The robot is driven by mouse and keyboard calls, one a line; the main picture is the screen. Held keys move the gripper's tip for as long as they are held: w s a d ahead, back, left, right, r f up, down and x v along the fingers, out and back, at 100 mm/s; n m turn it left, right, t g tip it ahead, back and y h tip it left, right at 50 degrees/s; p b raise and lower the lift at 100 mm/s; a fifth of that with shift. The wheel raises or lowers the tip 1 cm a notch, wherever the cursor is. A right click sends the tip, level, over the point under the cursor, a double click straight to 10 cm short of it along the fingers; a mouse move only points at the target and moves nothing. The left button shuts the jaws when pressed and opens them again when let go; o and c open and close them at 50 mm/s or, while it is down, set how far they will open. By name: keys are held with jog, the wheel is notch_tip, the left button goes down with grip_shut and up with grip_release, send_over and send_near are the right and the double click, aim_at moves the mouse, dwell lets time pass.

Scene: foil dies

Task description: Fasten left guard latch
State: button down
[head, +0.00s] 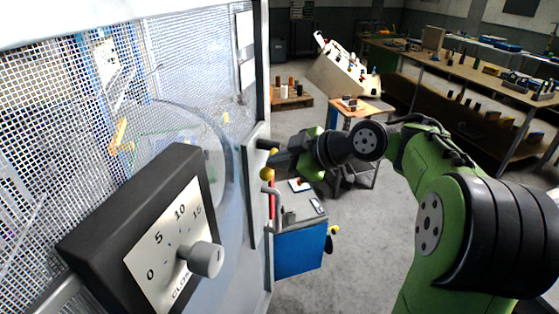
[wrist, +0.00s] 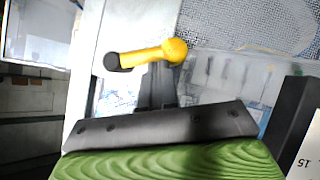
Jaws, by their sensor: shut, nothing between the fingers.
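A yellow latch lever with a round yellow ball end (wrist: 174,50) and a black end cap lies roughly level across the wrist view. In the head view its yellow ball (head: 267,174) shows at the right edge of the mesh guard (head: 180,80), partly hidden by my gripper. My gripper (head: 278,160) is shut and empty, with its fingertips right at the lever.
A black dial box (head: 140,235) marked with numbers stands in front of the guard at left. A blue cabinet (head: 300,254) is below my gripper. A small wooden-topped table (head: 360,108) and a long bench (head: 465,70) stand behind. Grey floor is open between them.

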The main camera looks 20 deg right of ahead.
jog(key=shift+f, duration=0.1)
jog(key=shift+f+b, duration=0.2)
jog(key=shift+b, duration=0.9)
jog(key=shift+f+n+t+b, duration=0.25)
jog(key=shift+n+t+b, duration=0.25)
jog(key=shift+b, duration=0.65)
notch_tip(320, 180, down, 6)
jog(key=w+d+n+t+h+b, duration=0.1)
jog(key=n+t+b, duration=0.5)
jog(key=b, duration=2)
jog(key=shift+w+d+r+n, duration=0.2)
jog(key=shift+w+d+n, duration=0.25)
jog(key=shift+w, duration=0.3)
jog(key=shift+b, duration=0.35)
